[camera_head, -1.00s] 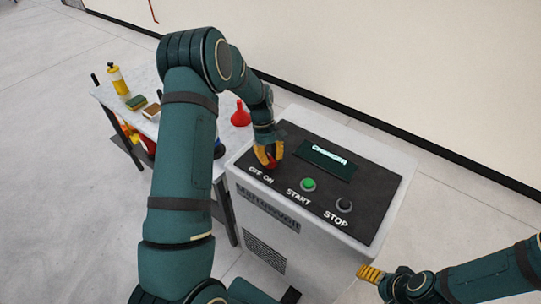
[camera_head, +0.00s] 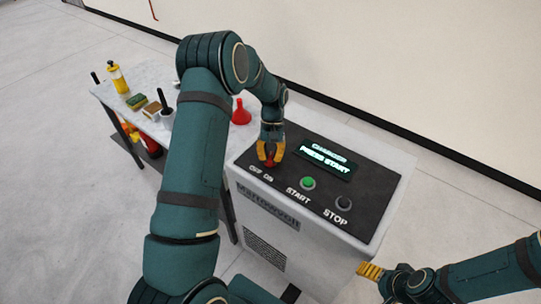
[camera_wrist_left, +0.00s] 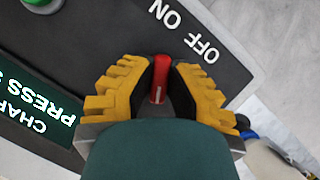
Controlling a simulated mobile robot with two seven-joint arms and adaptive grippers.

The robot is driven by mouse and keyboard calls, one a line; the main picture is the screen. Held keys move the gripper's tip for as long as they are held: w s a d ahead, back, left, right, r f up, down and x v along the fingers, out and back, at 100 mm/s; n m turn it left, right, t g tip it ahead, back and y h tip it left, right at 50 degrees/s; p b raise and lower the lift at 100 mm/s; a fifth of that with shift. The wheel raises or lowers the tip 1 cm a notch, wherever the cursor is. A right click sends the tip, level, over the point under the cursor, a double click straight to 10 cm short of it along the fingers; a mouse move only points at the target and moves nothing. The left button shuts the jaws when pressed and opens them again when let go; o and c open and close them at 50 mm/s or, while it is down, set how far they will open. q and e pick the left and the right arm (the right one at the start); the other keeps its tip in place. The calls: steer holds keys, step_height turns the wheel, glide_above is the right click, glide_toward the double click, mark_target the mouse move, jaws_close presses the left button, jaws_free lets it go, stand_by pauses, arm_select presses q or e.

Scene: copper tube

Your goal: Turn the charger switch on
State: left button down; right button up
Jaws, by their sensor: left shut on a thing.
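The grey charger (camera_head: 300,229) stands in front of me with a dark top panel. Its screen (camera_head: 324,158) is lit and reads "CHARGER" and "PRESS START". My left gripper (camera_head: 270,155) is at the OFF/ON labels on the panel's left side. Its yellow fingers are shut on the red switch (camera_wrist_left: 160,75), one finger on each side of it. In the head view the switch (camera_head: 270,162) shows only a little between the fingers. My right gripper (camera_head: 369,272) is low at the right, away from the charger's panel; its finger gap does not show clearly.
A green START button (camera_head: 308,183) and a dark STOP button (camera_head: 343,203) sit right of the switch. A pale table (camera_head: 183,130) with a red funnel (camera_head: 240,113), a yellow bottle (camera_head: 116,78) and other items stands behind at the left.

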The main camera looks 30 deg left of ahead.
arm_select(q)
steer(key=shift+f, duration=0.1)
steer(key=c, duration=0.9)
jaws_free()
steer(key=shift+c, duration=0.2)
steer(key=v, duration=1.2)
